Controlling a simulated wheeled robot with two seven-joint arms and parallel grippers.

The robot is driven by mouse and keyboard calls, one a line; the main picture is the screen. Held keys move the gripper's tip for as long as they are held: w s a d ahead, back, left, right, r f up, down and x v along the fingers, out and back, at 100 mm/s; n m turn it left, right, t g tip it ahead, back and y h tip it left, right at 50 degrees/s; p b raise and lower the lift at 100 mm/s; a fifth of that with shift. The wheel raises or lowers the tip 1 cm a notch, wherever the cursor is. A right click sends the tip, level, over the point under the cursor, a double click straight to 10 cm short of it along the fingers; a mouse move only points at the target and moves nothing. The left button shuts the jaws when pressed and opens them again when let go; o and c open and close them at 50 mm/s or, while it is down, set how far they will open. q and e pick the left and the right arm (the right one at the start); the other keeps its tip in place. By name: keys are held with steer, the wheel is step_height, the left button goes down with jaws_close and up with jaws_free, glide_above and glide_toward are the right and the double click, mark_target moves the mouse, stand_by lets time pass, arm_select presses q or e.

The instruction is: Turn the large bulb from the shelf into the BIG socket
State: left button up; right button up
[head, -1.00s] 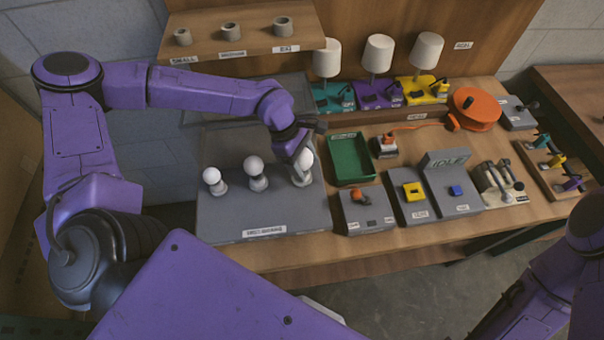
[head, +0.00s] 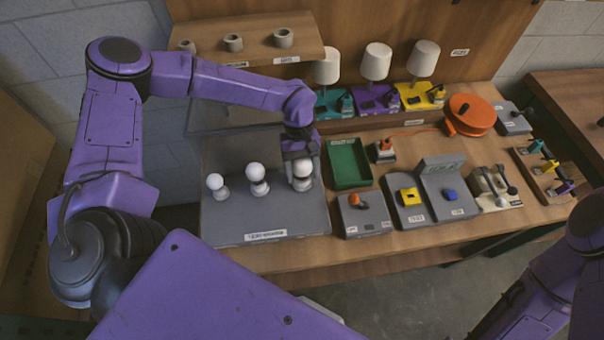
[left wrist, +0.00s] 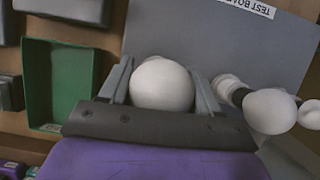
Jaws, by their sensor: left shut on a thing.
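The large bulb (head: 303,168) is white and round. It stands upright at the rightmost socket (head: 301,184) on the grey test board (head: 265,216). My left gripper (head: 302,163) reaches down over it from behind and is shut on it. In the left wrist view the bulb (left wrist: 162,84) sits between the two grey fingers. The gripper and the bulb hide the join with the socket, so I cannot tell how deep it sits. My right gripper is out of view; only part of its arm shows at the right edge.
Two other white bulbs, a middle one (head: 256,173) and a left one (head: 215,181), stand close by on the board. A green tray (head: 349,164) lies just right of it. The wooden shelf (head: 258,50) with three grey holders overhangs behind. Lamps (head: 375,62) stand further back.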

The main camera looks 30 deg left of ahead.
mark_target(303, 163)
arm_select(q)
steer(key=o, duration=1)
steer(key=shift+s+m, duration=0.1)
steer(key=shift+m, duration=0.3)
steer(key=shift+c, duration=0.2)
steer(key=shift+a, duration=0.1)
steer(key=shift+r+b, duration=0.3)
steer(key=r, duration=0.1)
steer(key=r+b, duration=0.1)
steer(key=r, duration=0.1)
steer(key=shift+s+d, duration=0.2)
steer(key=shift+d, duration=0.1)
steer(key=s+d+r+b, duration=0.2)
steer(key=s+r, duration=0.2)
steer(key=s, duration=0.2)
steer(key=s+d+r+b, duration=0.3)
steer(key=s+r, duration=0.2)
steer(key=s, duration=0.1)
steer(key=shift+s+d+r, duration=0.2)
steer(key=shift+d, duration=0.1)
